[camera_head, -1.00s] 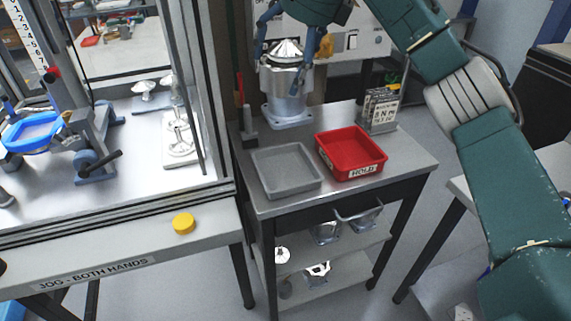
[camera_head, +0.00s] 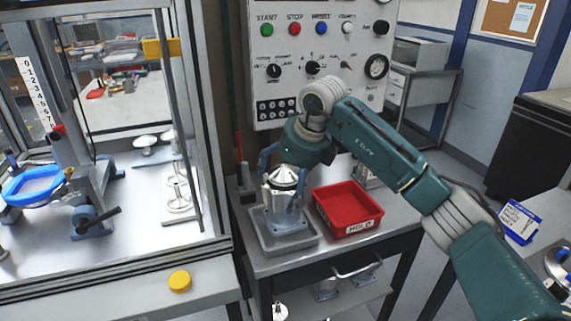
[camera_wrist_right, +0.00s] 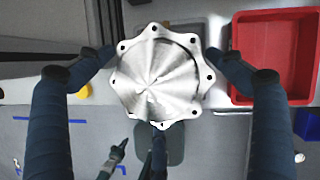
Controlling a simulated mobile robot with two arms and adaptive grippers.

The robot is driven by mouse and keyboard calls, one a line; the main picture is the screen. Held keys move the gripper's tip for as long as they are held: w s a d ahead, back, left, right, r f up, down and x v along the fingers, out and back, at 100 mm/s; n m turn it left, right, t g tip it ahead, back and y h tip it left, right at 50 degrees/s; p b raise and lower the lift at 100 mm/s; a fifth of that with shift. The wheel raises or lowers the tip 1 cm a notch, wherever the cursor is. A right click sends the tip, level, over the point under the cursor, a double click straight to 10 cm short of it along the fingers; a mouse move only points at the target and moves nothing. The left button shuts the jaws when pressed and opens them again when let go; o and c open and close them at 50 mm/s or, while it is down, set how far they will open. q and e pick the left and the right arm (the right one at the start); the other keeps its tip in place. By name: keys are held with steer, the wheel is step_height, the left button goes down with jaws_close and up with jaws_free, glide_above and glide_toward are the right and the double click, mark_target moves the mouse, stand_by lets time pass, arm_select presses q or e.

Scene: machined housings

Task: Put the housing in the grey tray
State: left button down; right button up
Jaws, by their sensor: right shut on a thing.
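The silver machined housing (camera_head: 284,204) is upright at the grey tray (camera_head: 256,238), its flanged foot showing inside the tray's rim. I cannot tell if the foot touches the tray floor. My right gripper (camera_head: 284,178) is shut on the housing's upper part from above, one finger on each side. In the right wrist view, the round scalloped flange of the housing (camera_wrist_right: 160,75) fills the space between the fingers and hides most of the tray.
A red tray (camera_head: 347,208) marked HOLD stands just right of the grey tray. A control panel (camera_head: 318,65) rises behind the cart. A yellow button (camera_head: 179,282) is on the bench at left.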

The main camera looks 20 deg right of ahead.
steer(key=shift+w+f+p, duration=0.1)
steer(key=shift+f+p, duration=0.35)
steer(key=shift+f, duration=1.55)
steer(key=o, duration=1.7)
steer(key=shift+f, duration=0.2)
steer(key=shift+c, duration=0.2)
steer(key=shift+s+r, duration=0.1)
steer(key=shift+s, duration=0.1)
steer(key=shift+r, duration=0.25)
steer(key=b+v, duration=0.2)
steer(key=v, duration=0.9)
steer(key=shift+s+d+r, duration=0.1)
steer(key=shift+s+r, duration=0.1)
steer(key=shift+s, duration=0.05)
